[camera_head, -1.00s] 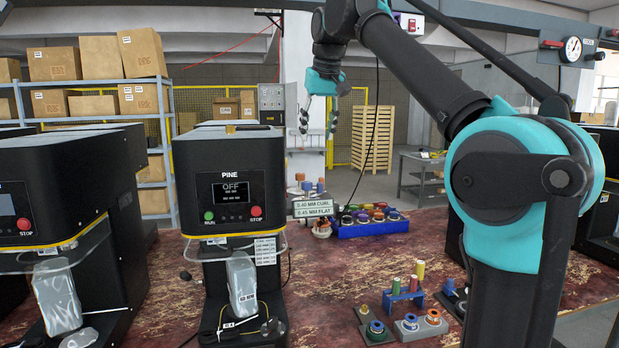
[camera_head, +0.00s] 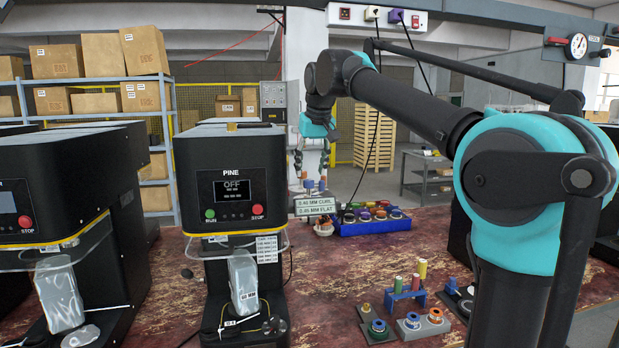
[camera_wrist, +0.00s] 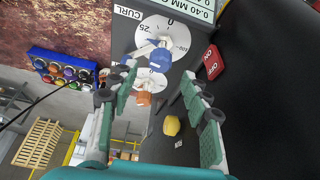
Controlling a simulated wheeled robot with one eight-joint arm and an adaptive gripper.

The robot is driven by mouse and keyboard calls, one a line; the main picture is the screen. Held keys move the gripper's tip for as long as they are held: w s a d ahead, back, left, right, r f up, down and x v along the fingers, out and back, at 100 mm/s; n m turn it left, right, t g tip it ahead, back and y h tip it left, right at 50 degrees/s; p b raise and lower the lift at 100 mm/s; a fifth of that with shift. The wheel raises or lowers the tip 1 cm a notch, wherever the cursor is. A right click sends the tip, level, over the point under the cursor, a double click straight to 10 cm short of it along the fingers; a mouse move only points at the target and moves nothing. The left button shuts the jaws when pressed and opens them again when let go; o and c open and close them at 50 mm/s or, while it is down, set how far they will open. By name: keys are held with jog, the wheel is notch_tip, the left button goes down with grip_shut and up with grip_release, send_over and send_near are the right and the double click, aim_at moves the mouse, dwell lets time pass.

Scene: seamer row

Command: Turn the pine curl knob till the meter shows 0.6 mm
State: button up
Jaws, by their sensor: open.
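The black PINE machine (camera_head: 228,165) stands left of centre in the head view. Its screen (camera_head: 232,190) reads OFF. In the wrist view, a dark panel (camera_wrist: 140,38) carries the word CURL beside a white dial marked with numbers. A blue knob (camera_wrist: 160,58) stands by this dial, and an orange knob (camera_wrist: 144,98) is at a second white dial (camera_wrist: 153,79). My gripper (camera_wrist: 159,76) is open and empty, with its fingers apart on either side of the view and the knobs seen between them. In the head view my gripper (camera_head: 311,168) hangs right of the PINE machine.
A red ON/OFF switch (camera_wrist: 212,62) and a yellow knob (camera_wrist: 171,125) sit near the right finger. A sign (camera_head: 315,206) reads 0.40 MM CURL, 0.45 MM FLAT. A blue tray (camera_head: 372,228) of spools is behind.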

aim_at(309, 180)
jog(key=shift+x, duration=1.85)
jog(key=shift+c, duration=0.4)
grip_shut()
